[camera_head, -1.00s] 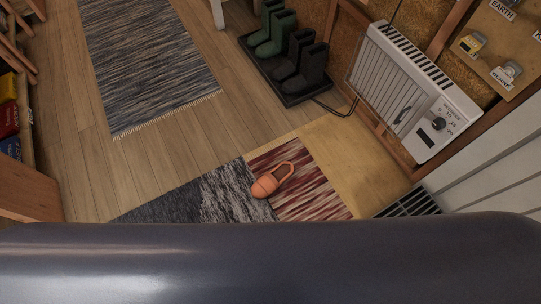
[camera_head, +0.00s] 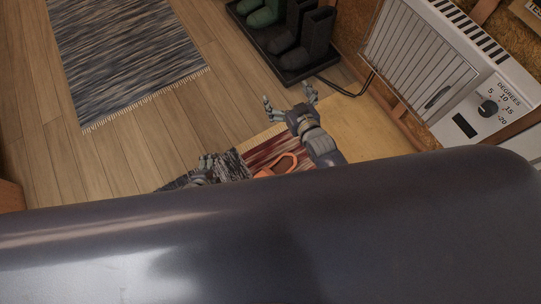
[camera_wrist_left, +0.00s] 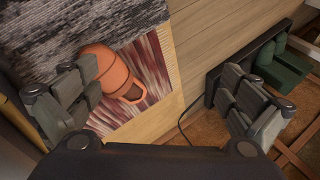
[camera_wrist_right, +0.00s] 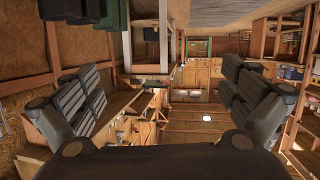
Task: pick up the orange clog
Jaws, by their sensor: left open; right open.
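The orange clog (camera_head: 268,173) lies on a red-and-white striped mat (camera_head: 262,157). In the head view its lower part is hidden behind a large dark foreground shape. In the left wrist view the clog (camera_wrist_left: 112,72) shows more fully, close to and partly behind the left-hand finger. My left gripper (camera_head: 207,166) is open and empty, left of the clog. My right gripper (camera_head: 289,100) is open and empty, above the clog in the picture, its forearm just right of the clog. The right wrist view shows no clog, only the room between open fingers (camera_wrist_right: 158,90).
Boots (camera_head: 315,38) stand on a black tray (camera_head: 312,70) at the top. A white heater (camera_head: 420,58) is by the wall at the right, with a dark cable (camera_head: 370,84) near it. A grey rug (camera_head: 120,50) and bare wood floor (camera_head: 130,148) lie at the left.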

